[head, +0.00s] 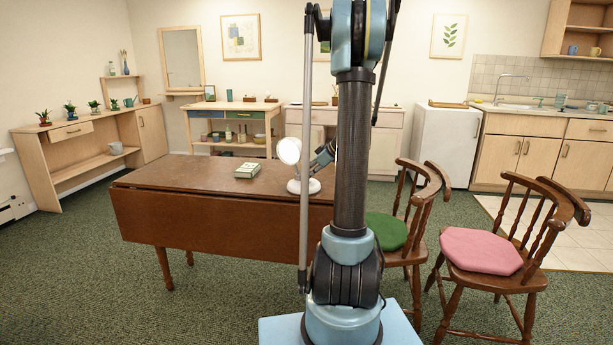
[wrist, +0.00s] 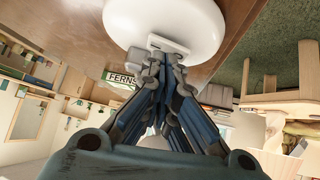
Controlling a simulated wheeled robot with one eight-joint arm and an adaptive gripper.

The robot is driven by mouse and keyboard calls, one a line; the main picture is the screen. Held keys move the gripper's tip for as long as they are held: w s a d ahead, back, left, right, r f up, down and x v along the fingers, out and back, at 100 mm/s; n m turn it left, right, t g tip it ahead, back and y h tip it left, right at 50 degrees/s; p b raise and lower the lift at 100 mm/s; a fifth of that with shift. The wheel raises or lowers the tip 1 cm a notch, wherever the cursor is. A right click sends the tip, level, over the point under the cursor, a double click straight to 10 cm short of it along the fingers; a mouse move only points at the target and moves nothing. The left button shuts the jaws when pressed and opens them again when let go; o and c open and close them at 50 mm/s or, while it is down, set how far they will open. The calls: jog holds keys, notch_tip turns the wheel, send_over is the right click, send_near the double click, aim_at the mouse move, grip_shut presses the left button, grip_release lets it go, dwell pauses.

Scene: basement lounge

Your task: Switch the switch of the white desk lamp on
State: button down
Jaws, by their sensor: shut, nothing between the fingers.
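The white desk lamp (head: 303,186) stands on the brown drop-leaf table (head: 215,192), its round head facing forward. I cannot tell whether it is lit. In the wrist view, which is tilted almost upside down, the round white lamp base (wrist: 165,22) fills the top. A small pale switch (wrist: 168,44) sits at its near edge. My gripper (wrist: 164,60) is shut and empty, its fingertips right at the switch. I cannot tell whether they touch it. In the head view my gripper (head: 318,163) is beside the lamp, partly hidden by my arm.
A green-covered book stack (head: 247,170) lies on the table left of the lamp; its FERNS lettering (wrist: 122,77) shows in the wrist view. A chair with a green cushion (head: 386,231) and one with a pink cushion (head: 482,250) stand at the right. Carpet left of the table is clear.

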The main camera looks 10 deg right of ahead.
aim_at(308, 181)
jog(key=r, duration=0.4)
jog(key=shift+w+d, duration=0.1)
jog(key=shift+w, duration=0.15)
jog(key=w+d+v, duration=0.1)
jog(key=v, duration=0.9)
jog(key=shift+a+f, duration=0.1)
jog(key=s+a+f+m+g+h, duration=0.1)
jog(key=s+a+f+m, duration=0.15)
jog(key=s, duration=0.45)
jog(key=s+a+f+m+g+h, duration=0.1)
jog(key=s+a, duration=0.3)
jog(key=s, duration=0.3)
jog(key=s+a+f+m+g+h, duration=0.1)
jog(key=s+a+m, duration=0.1)
jog(key=s+a, duration=0.35)
jog(key=s+d+f+m+h, duration=0.1)
jog(key=s+f+m+h, duration=0.1)
jog(key=s+f, duration=0.4)
jog(key=s+d+f+m+h, duration=0.1)
jog(key=s+f, duration=0.5)
jog(key=s, duration=0.8)
jog(key=m+h, duration=0.1)
jog(key=m, duration=0.1)
jog(key=shift+d+m, duration=0.2)
jog(key=shift+m, duration=0.15)
